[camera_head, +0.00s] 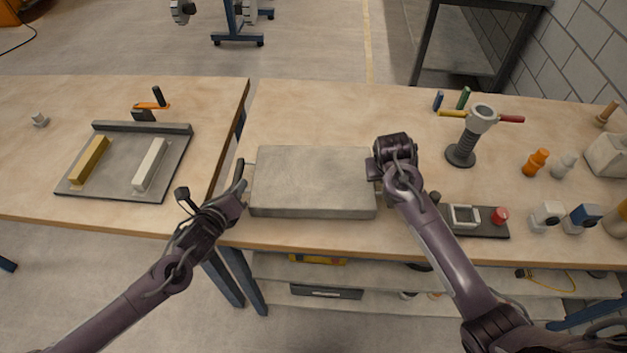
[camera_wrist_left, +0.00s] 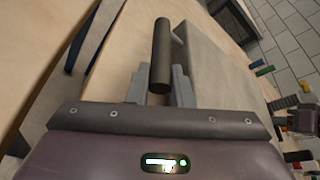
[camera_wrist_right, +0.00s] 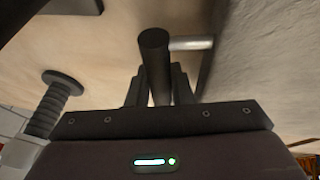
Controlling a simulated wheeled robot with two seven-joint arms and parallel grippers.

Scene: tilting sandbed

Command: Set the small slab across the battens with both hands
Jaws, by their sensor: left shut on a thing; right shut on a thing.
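The small slab (camera_head: 312,180) is a grey block at the left end of the right-hand table, with a dark bar handle at each end. My left gripper (camera_head: 238,188) is shut on the left handle (camera_wrist_left: 160,52), which stands between its fingers in the left wrist view. My right gripper (camera_head: 378,170) is shut on the right handle (camera_wrist_right: 154,65); the wrist hides most of that handle in the head view. I cannot tell whether the slab touches the table. The battens, one yellow (camera_head: 90,160) and one white (camera_head: 150,163), lie apart on a dark tray (camera_head: 118,168) on the left table.
A gap separates the left table (camera_head: 35,150) from the right table (camera_head: 290,105). The tray has a raised back ledge, with an orange-and-black tool (camera_head: 150,105) behind it. A screw jack (camera_head: 468,140), a small device with a red knob (camera_head: 500,215) and several bottles stand right of the slab.

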